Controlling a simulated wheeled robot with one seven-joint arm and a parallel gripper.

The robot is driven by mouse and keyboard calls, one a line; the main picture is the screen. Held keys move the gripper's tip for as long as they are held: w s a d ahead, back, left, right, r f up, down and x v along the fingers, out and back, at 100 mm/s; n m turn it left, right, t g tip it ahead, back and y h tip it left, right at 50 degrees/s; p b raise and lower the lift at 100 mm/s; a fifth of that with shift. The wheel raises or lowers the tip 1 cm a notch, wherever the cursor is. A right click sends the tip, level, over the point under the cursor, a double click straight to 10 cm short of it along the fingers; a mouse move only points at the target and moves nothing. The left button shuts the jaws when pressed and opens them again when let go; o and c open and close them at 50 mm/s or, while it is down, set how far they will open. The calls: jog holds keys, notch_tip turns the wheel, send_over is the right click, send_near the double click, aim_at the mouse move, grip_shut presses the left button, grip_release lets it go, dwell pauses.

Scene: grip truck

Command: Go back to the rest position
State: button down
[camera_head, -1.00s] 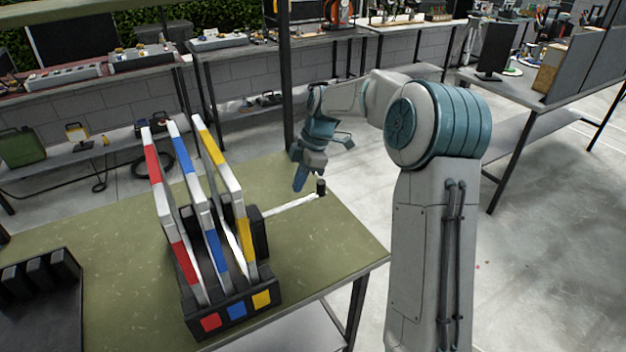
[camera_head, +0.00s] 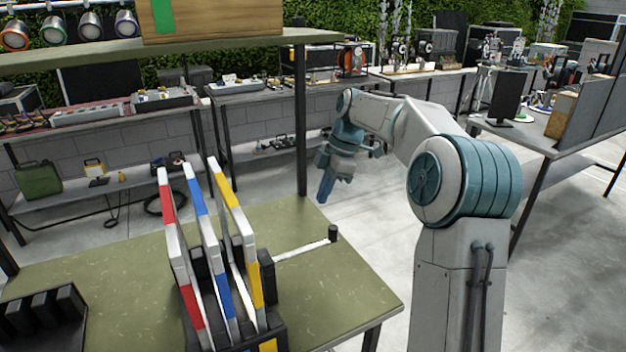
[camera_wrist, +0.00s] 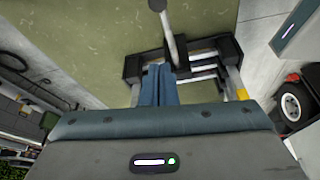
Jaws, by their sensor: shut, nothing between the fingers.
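My gripper (camera_head: 326,186) is at the end of my raised arm, beyond the right side of the green table (camera_head: 345,285). Its blue fingers point down, shut and empty. In the wrist view the fingers (camera_wrist: 159,85) show at the middle, with the black rack behind them. The rack (camera_head: 265,275) on the table holds upright striped frames: a red and white one (camera_head: 168,205), a blue and white one (camera_head: 196,190) and a yellow and white one (camera_head: 228,190). The gripper is apart from them all.
A white bar with a black knob (camera_head: 333,233) extends right from the rack. A black slotted holder (camera_head: 45,312) is at the table's left. A dark post (camera_head: 301,120) and a shelf (camera_head: 200,50) stand behind the table. Open floor lies at the right.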

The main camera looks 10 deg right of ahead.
jog(key=s+d+f+m+t+h, duration=0.1)
jog(key=s+f+m+h, duration=0.1)
jog(key=s+m, duration=0.7)
jog(key=s+f+m+t+h, duration=0.1)
jog(key=s+m, duration=0.9)
jog(key=s, duration=1.2)
notch_tip(320, 180, down, 2)
jog(key=shift+s+d+f+t+h, duration=0.15)
jog(key=shift+s+d+t+h, duration=0.2)
jog(key=shift+t, duration=0.35)
